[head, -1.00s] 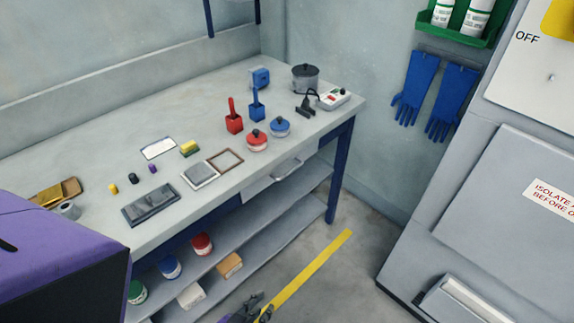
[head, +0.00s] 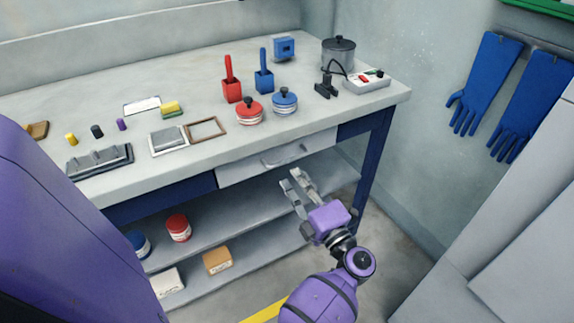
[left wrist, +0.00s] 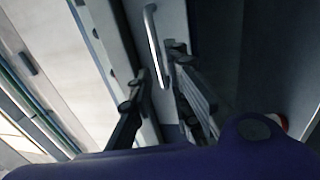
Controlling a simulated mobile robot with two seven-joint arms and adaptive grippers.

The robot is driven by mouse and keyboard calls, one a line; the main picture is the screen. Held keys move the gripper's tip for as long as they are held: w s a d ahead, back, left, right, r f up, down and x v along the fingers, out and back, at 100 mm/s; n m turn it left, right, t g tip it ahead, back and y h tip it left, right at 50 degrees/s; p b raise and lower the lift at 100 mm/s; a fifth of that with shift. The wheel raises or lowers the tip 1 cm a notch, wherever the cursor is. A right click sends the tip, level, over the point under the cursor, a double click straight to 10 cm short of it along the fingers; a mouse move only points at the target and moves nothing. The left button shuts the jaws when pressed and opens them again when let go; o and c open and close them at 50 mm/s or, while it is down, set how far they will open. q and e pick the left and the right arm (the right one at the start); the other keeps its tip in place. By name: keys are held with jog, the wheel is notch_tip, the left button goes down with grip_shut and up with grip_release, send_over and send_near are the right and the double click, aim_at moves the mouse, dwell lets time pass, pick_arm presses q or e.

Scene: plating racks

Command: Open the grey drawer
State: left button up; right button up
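The grey drawer (head: 238,173) sits under the front edge of the workbench, its front flush and closed, with a bar handle (head: 287,153). My left gripper (head: 292,178) is just in front of and below the drawer, its two fingers apart with nothing between them. In the left wrist view, the handle (left wrist: 152,42) stands out from the drawer front beyond the open fingertips of my left gripper (left wrist: 157,62); the fingers do not appear to touch it. My right gripper is not in view.
Lower shelves (head: 225,235) hold tins and boxes. A blue bench leg (head: 374,170) stands right of the gripper. Blue gloves (head: 485,82) hang on the wall.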

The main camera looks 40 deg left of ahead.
aim_at(286, 160)
pick_arm(q)
jog(key=x, duration=0.6)
jog(key=shift+w+a+r+p, duration=0.15)
jog(key=shift+w+a+p, duration=0.05)
jog(key=shift+a+p, duration=0.1)
grip_shut()
